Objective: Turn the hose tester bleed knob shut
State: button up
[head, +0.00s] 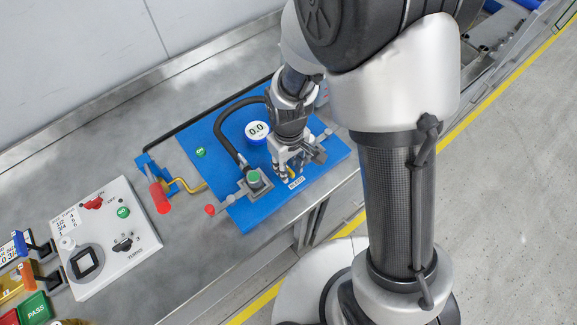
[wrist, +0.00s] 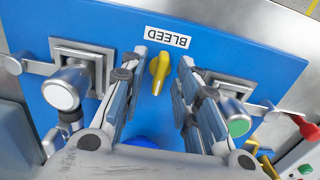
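The hose tester is a blue panel (head: 262,215) on the metal bench, also filling much of the wrist view (wrist: 270,50). Its yellow bleed knob (wrist: 160,72) sits beside a white BLEED label (wrist: 168,37), with its long grip pointing roughly up and down in the wrist view. My gripper (wrist: 163,64) is open, with one finger on each side of the knob and visible gaps between. In the head view my gripper (head: 287,167) hangs over the panel near the label (head: 295,183), and the knob is mostly hidden by the fingers.
A green-capped hose fitting (wrist: 238,127) stands right of my fingers and a white-capped one (wrist: 62,97) left. A black hose (head: 222,125) arches nearby. A red-handled lever (head: 158,195) and a white turns box (head: 110,245) are to the left.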

jog(key=shift+f, duration=0.15)
jog(key=shift+c, duration=0.3)
grip_shut()
